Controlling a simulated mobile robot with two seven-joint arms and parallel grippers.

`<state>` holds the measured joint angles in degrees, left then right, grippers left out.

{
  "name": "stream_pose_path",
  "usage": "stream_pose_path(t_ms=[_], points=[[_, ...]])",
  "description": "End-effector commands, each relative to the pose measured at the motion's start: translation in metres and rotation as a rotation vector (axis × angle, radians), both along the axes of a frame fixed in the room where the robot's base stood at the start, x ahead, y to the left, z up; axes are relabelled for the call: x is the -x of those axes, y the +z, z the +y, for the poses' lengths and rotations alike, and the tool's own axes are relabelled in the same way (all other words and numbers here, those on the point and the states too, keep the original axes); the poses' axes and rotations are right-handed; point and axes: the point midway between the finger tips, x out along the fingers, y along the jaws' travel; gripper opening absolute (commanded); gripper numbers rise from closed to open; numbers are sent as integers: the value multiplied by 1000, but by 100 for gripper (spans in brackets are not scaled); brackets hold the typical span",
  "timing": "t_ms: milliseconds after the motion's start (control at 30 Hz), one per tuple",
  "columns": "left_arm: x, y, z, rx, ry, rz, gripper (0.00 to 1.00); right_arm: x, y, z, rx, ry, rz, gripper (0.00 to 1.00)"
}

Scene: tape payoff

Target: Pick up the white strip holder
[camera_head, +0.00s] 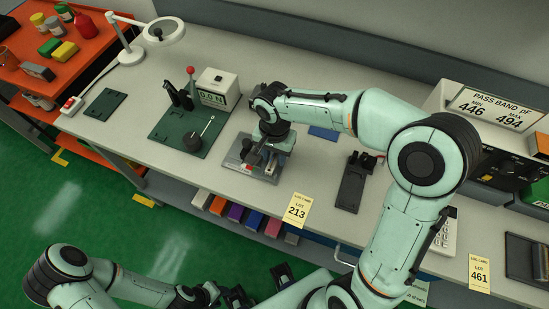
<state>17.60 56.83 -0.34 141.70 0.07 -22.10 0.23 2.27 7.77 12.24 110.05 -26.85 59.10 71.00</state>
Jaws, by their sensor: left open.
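I cannot make out a white strip holder for certain in the head view. My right gripper (254,157) reaches down over a grey plate fixture (236,163) on the bench. The wrist and gripper hide part of the fixture, and I cannot tell whether the fingers hold anything. My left gripper (262,287) is low at the bottom of the view, in front of the bench. It is open, with its dark fingers apart, and appears empty.
On the bench (138,142), a green base (170,132) with a red-knobbed lever and a white display box (217,87) stand left of the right gripper. A black device (353,184) lies to the right. A magnifier lamp (163,32) stands at the back left.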

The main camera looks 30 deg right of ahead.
Motion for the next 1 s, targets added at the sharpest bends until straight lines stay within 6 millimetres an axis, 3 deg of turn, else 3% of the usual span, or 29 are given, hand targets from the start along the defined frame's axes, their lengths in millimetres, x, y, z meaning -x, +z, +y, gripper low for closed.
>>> stream_pose_path(t_ms=[300,333,433,800,1000], points=[[0,-1,0,0,0,0,43,0,-8,0,-1,0,-1,36],[0,-1,0,0,0,0,43,0,-8,0,-1,0,-1,33],[0,-1,0,0,0,0,43,0,-8,0,-1,0,-1,0],[0,0,0,0,0,0,43,0,-6,0,-1,0,-2,0],[-1,2,0,0,0,-1,43,-1,12,0,-1,-1,-4,0]])
